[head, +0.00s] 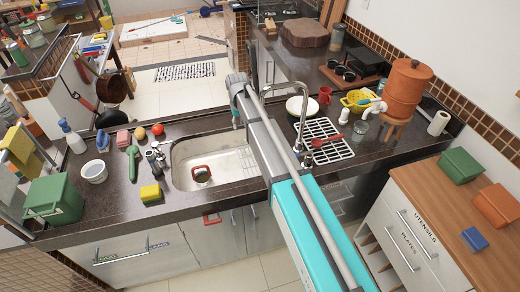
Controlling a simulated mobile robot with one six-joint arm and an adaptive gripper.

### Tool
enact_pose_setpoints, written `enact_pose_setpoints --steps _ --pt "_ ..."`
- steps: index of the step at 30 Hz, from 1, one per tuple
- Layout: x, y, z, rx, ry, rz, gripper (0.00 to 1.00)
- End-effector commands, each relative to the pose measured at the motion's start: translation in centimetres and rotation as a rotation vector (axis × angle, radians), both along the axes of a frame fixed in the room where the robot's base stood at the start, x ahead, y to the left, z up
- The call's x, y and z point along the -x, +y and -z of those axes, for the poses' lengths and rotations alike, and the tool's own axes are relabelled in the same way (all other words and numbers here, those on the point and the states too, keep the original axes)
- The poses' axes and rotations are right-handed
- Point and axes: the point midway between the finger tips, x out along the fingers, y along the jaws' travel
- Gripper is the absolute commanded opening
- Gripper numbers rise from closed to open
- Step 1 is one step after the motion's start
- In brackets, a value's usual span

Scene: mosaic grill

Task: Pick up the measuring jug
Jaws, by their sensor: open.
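I cannot clearly make out a measuring jug. A small rounded thing with a red handle (201,174) sits in the left part of the sink (228,178), but it is too small to tell what it is. A clear vessel (373,108) stands on the counter at the right, near the orange pot. My arm crosses the middle of the view from the bottom. My gripper (237,122) is at its far end, above the back of the sink, open and apart from both of these things. Its fingers show only small.
The dark counter (105,212) runs along both sides of the sink. A faucet (292,90) and a drying rack (328,146) stand right of my arm. A yellow sponge (151,193), a white tub (94,171) and a green bin (54,200) are at the left.

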Motion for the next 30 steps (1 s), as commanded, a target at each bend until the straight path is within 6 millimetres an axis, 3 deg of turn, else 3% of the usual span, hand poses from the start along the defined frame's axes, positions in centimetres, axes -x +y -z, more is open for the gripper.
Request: enact_pose_setpoints --steps 30 --pt "0.0 -0.1 7.5 0.000 0.000 0.001 0.44"
